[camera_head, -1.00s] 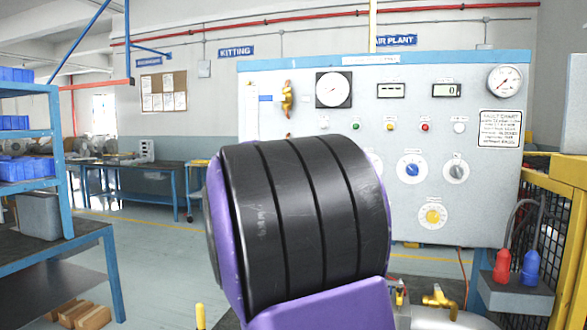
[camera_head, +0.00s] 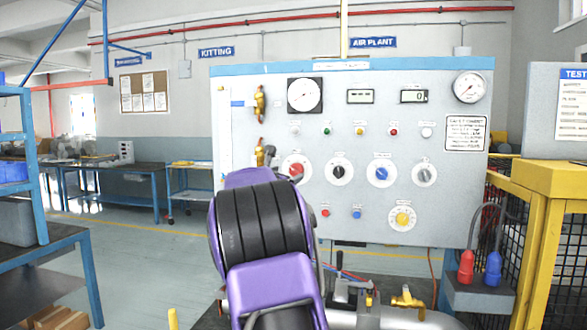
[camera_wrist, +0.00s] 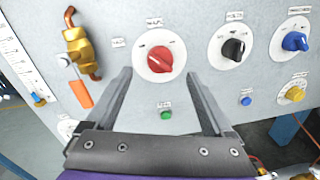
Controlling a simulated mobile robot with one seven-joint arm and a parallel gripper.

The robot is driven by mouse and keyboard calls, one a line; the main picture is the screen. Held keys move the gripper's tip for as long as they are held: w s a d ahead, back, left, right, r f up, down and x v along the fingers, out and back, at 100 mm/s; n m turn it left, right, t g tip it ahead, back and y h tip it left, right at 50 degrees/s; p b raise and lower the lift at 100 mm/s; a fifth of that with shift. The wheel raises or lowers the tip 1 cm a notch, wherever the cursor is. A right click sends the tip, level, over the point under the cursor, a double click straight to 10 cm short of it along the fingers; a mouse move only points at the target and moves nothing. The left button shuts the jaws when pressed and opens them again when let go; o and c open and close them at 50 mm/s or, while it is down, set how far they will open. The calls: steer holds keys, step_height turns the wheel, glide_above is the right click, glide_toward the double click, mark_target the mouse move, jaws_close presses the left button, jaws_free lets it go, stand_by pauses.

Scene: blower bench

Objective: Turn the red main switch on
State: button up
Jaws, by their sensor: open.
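The red main switch (camera_wrist: 160,59) is a red rotary knob on a round white plate on the grey control panel.
Right of it are black (camera_wrist: 233,48), blue (camera_wrist: 295,41) and yellow (camera_wrist: 294,92) knobs. A brass valve with an orange handle (camera_wrist: 80,50) is at left. A green button (camera_wrist: 166,115) is below. A yellow fence (camera_head: 540,210) stands at the right.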

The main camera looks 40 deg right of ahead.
mark_target(294, 170)
steer(key=p+x, duration=0.2)
steer(key=x, duration=0.4)
steer(key=shift+w+d, duration=0.15)
steer(key=shift+d, duration=0.05)
steer(key=shift+c, duration=0.4)
steer(key=c, duration=1.3)
